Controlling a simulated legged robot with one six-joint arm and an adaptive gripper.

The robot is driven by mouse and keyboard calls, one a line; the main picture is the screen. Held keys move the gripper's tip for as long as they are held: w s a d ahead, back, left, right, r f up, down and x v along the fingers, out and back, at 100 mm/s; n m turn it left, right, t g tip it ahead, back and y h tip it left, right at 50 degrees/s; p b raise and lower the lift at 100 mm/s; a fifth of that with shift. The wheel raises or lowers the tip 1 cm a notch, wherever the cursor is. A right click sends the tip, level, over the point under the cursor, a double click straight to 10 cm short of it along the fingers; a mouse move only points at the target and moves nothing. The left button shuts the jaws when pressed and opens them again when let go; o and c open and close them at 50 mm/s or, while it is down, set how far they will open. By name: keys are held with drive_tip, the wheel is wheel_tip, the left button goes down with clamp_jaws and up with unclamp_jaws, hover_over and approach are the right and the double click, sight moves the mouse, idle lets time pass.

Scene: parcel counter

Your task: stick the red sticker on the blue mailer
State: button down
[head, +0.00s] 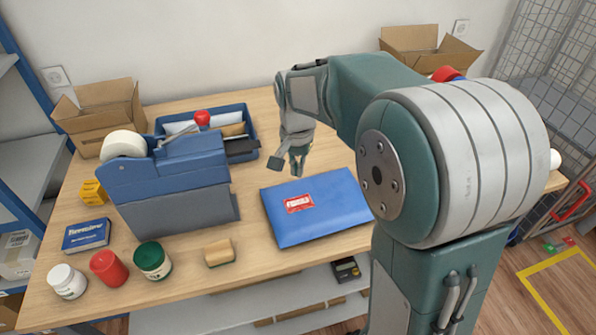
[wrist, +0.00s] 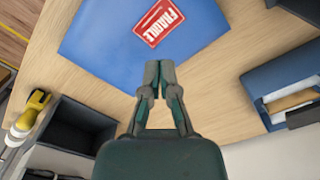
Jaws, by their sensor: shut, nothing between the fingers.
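The blue mailer (head: 335,210) lies flat on the wooden table in the head view, right of the table's middle. The red sticker (head: 299,203), with white lettering, lies flat on the mailer's left part. In the wrist view the sticker (wrist: 159,22) reads "FRAGILE" and sits near the edge of the mailer (wrist: 100,45). My gripper (head: 297,172) is above the table by the mailer's back edge, fingers pointing down. The wrist view shows my gripper (wrist: 160,66) with its fingertips together and nothing between them, apart from the sticker.
A blue tape dispenser (head: 170,180) stands left of the mailer, with a blue tray (head: 250,117) behind it. Open cardboard boxes (head: 100,112) sit at the back.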

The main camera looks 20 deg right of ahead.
sight(298, 203)
drive_tip(key=shift+d+f+m, duration=0.1)
drive_tip(key=shift+f+m, duration=2)
drive_tip(key=shift+m, duration=0.5)
drive_tip(key=shift+f+m, duration=2.05)
drive_tip(key=shift+m, duration=0.55)
drive_tip(key=shift+f, duration=0.8)
drive_tip(key=shift+r, duration=4.05)
